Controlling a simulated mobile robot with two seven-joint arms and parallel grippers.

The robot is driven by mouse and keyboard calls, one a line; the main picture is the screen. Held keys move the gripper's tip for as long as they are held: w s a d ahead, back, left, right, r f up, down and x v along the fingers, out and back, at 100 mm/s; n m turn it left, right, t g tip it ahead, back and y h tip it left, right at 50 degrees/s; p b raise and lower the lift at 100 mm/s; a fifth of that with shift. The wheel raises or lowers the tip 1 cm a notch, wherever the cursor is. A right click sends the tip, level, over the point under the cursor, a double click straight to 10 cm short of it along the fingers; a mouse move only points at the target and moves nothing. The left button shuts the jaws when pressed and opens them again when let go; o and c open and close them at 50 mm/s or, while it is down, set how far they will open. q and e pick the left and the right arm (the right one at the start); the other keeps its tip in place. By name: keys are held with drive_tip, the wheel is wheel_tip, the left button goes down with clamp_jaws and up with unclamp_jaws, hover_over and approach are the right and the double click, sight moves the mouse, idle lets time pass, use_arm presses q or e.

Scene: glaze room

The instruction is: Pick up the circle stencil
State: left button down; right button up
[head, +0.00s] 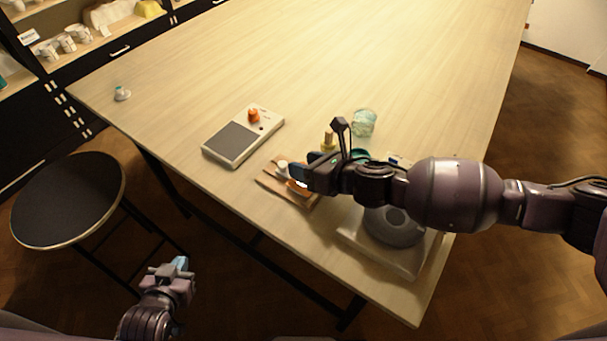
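I cannot make out the circle stencil for certain in the head view. A wooden board (268,184) with small items on it lies near the table's front edge, partly hidden by my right gripper (294,178). That gripper hangs over the board, and its fingertips are too small and overlapped to tell if they hold anything. A teal rounded thing (358,153) shows only in part behind my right wrist. My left gripper (176,268) is low, off the table's front edge and apart from the table things; its opening is unclear.
A grey-topped device with an orange knob (245,136) stands left of the board. A glass jar (363,123) stands behind my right wrist. A grey round thing on a pale slab (384,262) lies under my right arm. A stool (68,200) is at left. The table's far part is clear.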

drive_tip(key=shift+f, duration=0.1)
clamp_jaws()
